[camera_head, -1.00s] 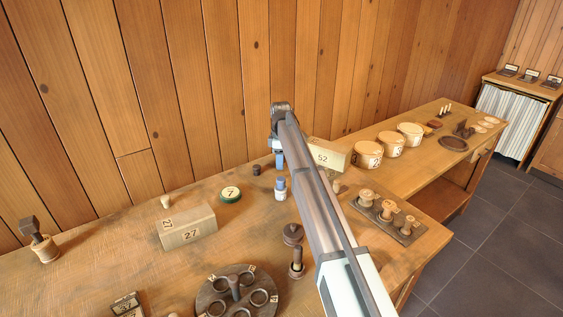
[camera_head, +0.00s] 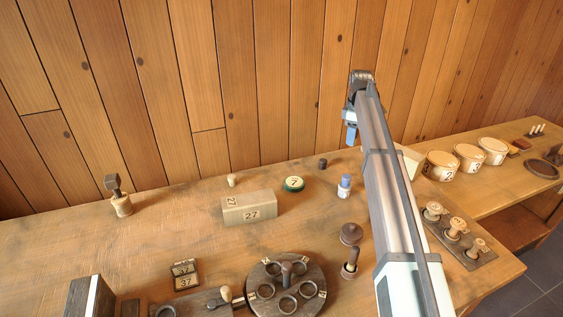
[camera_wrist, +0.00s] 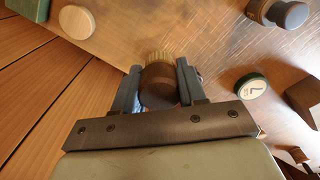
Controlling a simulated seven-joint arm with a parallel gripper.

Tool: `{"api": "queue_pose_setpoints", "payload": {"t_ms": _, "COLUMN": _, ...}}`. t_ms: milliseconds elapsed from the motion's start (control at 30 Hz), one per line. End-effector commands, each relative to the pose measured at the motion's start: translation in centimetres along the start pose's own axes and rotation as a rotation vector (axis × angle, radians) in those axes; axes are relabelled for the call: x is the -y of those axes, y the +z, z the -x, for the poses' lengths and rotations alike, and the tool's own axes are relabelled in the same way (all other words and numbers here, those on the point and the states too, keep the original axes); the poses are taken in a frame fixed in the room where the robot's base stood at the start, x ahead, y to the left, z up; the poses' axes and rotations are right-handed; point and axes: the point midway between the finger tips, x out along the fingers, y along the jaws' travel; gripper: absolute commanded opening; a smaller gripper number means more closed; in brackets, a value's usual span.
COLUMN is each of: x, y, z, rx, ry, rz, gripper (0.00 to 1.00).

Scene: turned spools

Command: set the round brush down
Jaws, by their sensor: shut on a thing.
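My gripper (camera_head: 351,132) is raised over the far part of the workbench, near the plank wall. In the wrist view its two grey-blue fingers (camera_wrist: 158,88) are shut on the round brush (camera_wrist: 159,84), a dark brown cylinder. Its pale tan bristles show beyond the fingers and point away from my wrist, toward the bench top. The brush itself cannot be made out in the head view.
A box marked 27 (camera_head: 250,206) lies further left.

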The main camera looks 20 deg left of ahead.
Motion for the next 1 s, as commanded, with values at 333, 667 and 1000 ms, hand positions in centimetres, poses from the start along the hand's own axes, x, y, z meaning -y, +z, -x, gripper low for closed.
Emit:
{"api": "queue_pose_setpoints", "payload": {"t_ms": 333, "x": 1.9, "y": -5.0, "z": 0.3, "rx": 0.000, "ry": 0.000, "rz": 0.057, "gripper": 0.11}}
{"api": "queue_pose_setpoints", "payload": {"t_ms": 667, "x": 8.6, "y": -17.4, "z": 0.4, "rx": -0.001, "ry": 0.002, "rz": 0.209, "gripper": 0.11}}
{"api": "queue_pose_setpoints", "payload": {"t_ms": 1000, "x": 18.0, "y": -28.9, "z": 0.6, "rx": -0.003, "ry": 0.005, "rz": 0.369, "gripper": 0.11}}
